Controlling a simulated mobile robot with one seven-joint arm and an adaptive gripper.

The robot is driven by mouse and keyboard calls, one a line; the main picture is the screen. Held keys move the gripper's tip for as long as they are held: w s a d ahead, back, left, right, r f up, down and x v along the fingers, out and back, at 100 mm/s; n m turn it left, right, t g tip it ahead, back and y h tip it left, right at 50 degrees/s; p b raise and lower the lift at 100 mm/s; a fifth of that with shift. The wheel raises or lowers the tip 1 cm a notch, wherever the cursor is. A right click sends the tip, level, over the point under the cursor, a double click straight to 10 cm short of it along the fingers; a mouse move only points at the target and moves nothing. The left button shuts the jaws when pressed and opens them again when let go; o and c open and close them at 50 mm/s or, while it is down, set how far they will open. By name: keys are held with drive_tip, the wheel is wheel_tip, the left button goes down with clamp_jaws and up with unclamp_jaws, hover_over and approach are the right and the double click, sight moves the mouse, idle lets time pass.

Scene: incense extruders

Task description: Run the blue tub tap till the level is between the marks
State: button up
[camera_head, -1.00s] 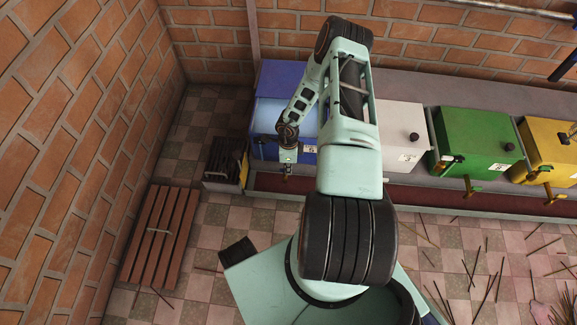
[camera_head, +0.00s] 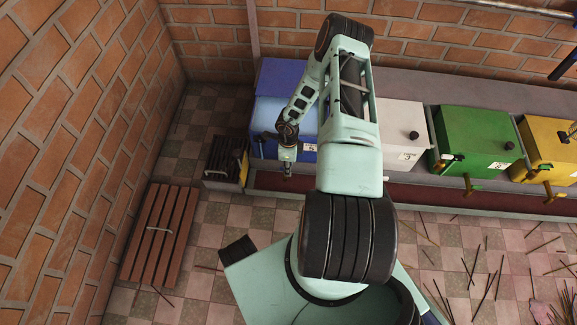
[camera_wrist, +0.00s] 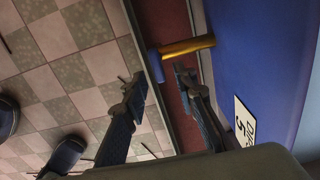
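The blue tub (camera_head: 284,76) stands at the left end of the row of tubs, partly behind my arm. Its blue wall (camera_wrist: 258,50) and a white label (camera_wrist: 250,122) fill the right of the wrist view. A brass tap (camera_wrist: 188,47) sticks out from the tub, with a blue handle (camera_wrist: 156,66) at its end. My gripper (camera_wrist: 161,84) is open, one finger on each side of a gap, with the handle just beyond the fingertips. I see no contact. In the head view my gripper (camera_head: 287,170) is in front of the tub and hides the tap. No level or marks can be made out.
White (camera_head: 404,125), green (camera_head: 475,140) and yellow (camera_head: 548,145) tubs stand to the right. A dark slatted box (camera_head: 224,160) is close left of my gripper. A slatted wooden stand (camera_head: 160,235) is on the tiled floor. Thin sticks (camera_head: 488,275) lie scattered at right.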

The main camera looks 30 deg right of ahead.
wheel_tip(320, 180, up, 12)
idle(0.5)
idle(0.4)
